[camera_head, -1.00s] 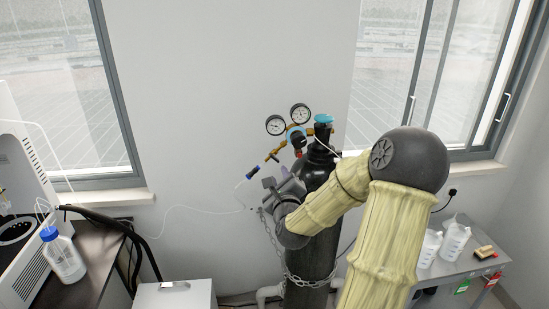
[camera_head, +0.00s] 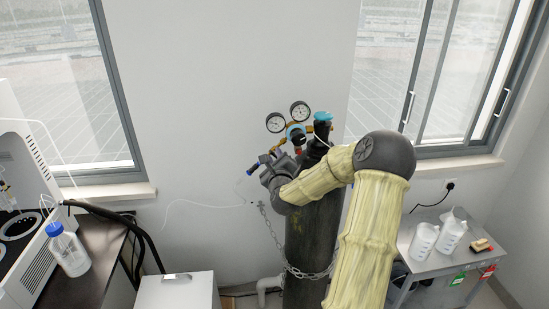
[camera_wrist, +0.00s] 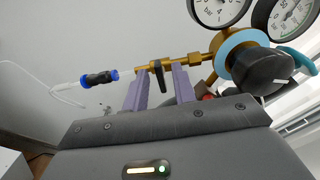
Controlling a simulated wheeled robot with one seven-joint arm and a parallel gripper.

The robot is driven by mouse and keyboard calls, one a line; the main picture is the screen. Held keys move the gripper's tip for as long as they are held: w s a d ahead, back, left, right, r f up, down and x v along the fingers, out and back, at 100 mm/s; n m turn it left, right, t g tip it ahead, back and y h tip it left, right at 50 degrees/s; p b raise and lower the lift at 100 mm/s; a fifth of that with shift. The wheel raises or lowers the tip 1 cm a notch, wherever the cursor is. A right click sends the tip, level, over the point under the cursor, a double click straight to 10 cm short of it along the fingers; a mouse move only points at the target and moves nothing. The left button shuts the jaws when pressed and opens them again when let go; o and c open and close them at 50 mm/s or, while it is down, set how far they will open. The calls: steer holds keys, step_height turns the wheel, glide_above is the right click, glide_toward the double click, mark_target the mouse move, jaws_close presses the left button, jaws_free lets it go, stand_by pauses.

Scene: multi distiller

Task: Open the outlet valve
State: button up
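The outlet valve (camera_wrist: 157,72) is a small dark handle on the brass outlet pipe of the regulator, seen in the wrist view. My gripper (camera_wrist: 159,82) is open. Its two purple fingers stand on either side of the valve handle with gaps, and I cannot see clear contact. The brass regulator carries two round gauges (camera_head: 288,116) and a large black knob (camera_wrist: 262,70) with a light blue ring. It sits on the dark gas cylinder (camera_head: 313,235). In the head view my gripper (camera_head: 262,165) is at the outlet, and the valve is hard to make out there.
A blue-and-black connector (camera_wrist: 99,78) with thin white tubing lies left of the valve. A chain (camera_head: 300,273) goes around the cylinder. A side table (camera_head: 440,258) with white bottles is at right. A white box (camera_head: 175,292) and a dark bench are at left.

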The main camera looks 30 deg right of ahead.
jaws_close()
steer(key=shift+f+n+b, duration=0.1)
steer(key=shift+n+b, duration=0.3)
steer(key=shift+b, duration=0.1)
steer(key=shift+f+n+b, duration=0.15)
steer(key=shift+n+b, duration=8.45)
steer(key=shift+b, duration=0.15)
